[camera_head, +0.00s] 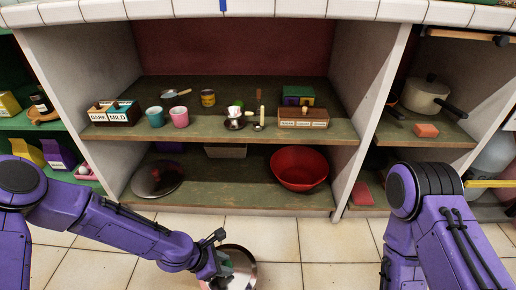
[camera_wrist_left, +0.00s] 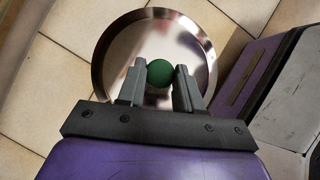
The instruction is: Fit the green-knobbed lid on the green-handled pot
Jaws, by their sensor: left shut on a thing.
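My left gripper (camera_head: 224,263) is low in front of the shelf. In the left wrist view its two fingers (camera_wrist_left: 160,84) are closed on the round green knob (camera_wrist_left: 160,72) of a shiny steel lid. The lid (camera_wrist_left: 116,46) is wide and round and is seen from above, over the floor tiles; its height over them is hard to tell. Part of it also shows in the head view (camera_head: 243,255), cut by the bottom edge. I cannot make out a green-handled pot in either view. My right arm is at the right, its gripper out of view.
The lower shelf (camera_head: 230,196) holds a red bowl (camera_head: 299,169) and a dark-knobbed round lid (camera_head: 156,179), with bare board between. The upper shelf carries cups, boxes and utensils. A cream pot (camera_head: 425,95) with dark handles stands in the right bay. Upright panels divide the bays.

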